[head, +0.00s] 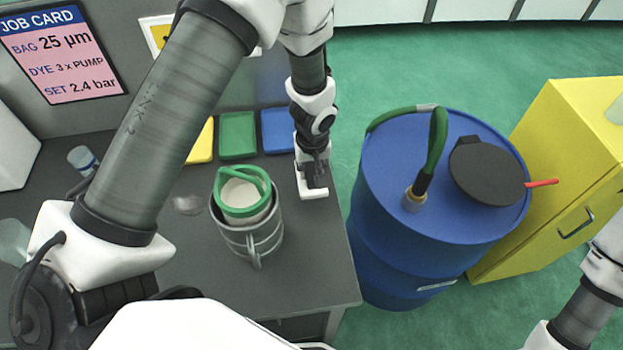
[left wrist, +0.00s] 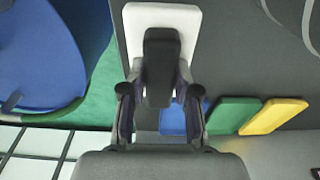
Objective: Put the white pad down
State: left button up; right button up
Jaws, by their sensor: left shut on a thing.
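The white pad (head: 312,193) is a pale rectangular block with a dark grip on top, at the right edge of the grey bench in the head view. My left gripper (head: 314,160) points down and is shut on it by the dark grip. In the left wrist view the pad (left wrist: 190,20) lies beyond the fingers of my left gripper (left wrist: 160,95). I cannot tell whether its underside touches the bench top. My right gripper is out of view; only part of that arm shows at the lower right.
Yellow (head: 201,142), green (head: 238,134) and blue (head: 278,130) pads lie in a row left of the gripper. A metal jug-like holder with a green-rimmed cup (head: 262,240) stands nearer. A blue drum (head: 395,190) and yellow cabinet (head: 565,130) stand right, beyond the bench edge.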

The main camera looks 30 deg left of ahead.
pick_arm(q)
notch_tip(320, 180, down, 5)
jog(key=shift+w+r+b, duration=0.15)
jog(key=shift+r+b, duration=0.05)
jog(key=shift+b, duration=0.55)
jog(key=shift+r, duration=0.2)
jog(key=shift+f, duration=0.25)
jog(key=o, duration=1)
jog(key=shift+r, duration=0.1)
